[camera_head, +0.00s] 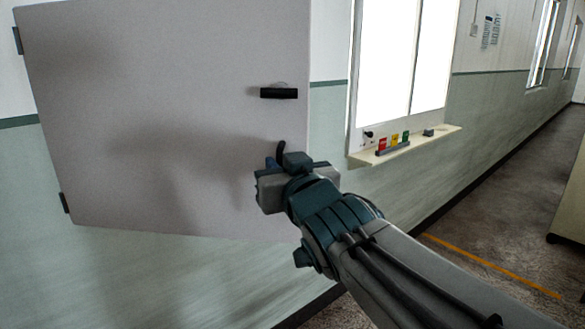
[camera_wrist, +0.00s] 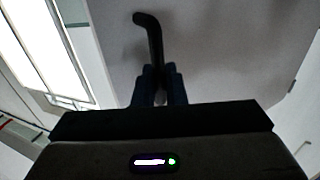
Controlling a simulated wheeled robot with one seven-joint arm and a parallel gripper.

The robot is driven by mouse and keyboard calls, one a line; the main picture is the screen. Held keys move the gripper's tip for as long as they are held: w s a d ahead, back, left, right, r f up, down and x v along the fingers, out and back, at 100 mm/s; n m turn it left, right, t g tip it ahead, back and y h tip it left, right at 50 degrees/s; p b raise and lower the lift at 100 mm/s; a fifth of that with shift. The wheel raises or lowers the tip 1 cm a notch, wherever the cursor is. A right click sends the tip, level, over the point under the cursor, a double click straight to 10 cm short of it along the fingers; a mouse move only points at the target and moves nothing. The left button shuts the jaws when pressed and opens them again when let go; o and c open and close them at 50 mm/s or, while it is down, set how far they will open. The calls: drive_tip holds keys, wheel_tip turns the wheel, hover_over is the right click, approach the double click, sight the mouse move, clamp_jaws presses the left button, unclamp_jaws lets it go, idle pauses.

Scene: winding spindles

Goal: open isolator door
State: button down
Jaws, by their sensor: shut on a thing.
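The isolator door (camera_head: 150,110) is a large, flat grey panel on the left of the head view, with dark hinges on its left edge. It also fills the upper middle of the wrist view (camera_wrist: 220,50). Its black bent handle (camera_head: 281,149) sticks out near the lower right of the panel, and its curved end shows clearly in the wrist view (camera_wrist: 152,35). My gripper (camera_wrist: 160,78) is shut on the handle, with its blue fingers on either side. In the head view my gripper (camera_head: 271,163) hides the handle's lower part. I cannot tell how far the door stands from its frame.
A black rectangular piece (camera_head: 279,93) sits on the door above the handle. Right of the door is a bright window with a sill (camera_head: 440,136) holding small red, yellow and green items (camera_head: 394,141). A corridor floor (camera_head: 510,190) with an orange line (camera_head: 490,266) runs away to the right.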

drive_tip(key=shift+s, duration=0.2)
drive_tip(key=c, duration=1.6)
unclamp_jaws()
drive_tip(key=shift+a, duration=0.15)
drive_tip(key=shift+r, duration=0.1)
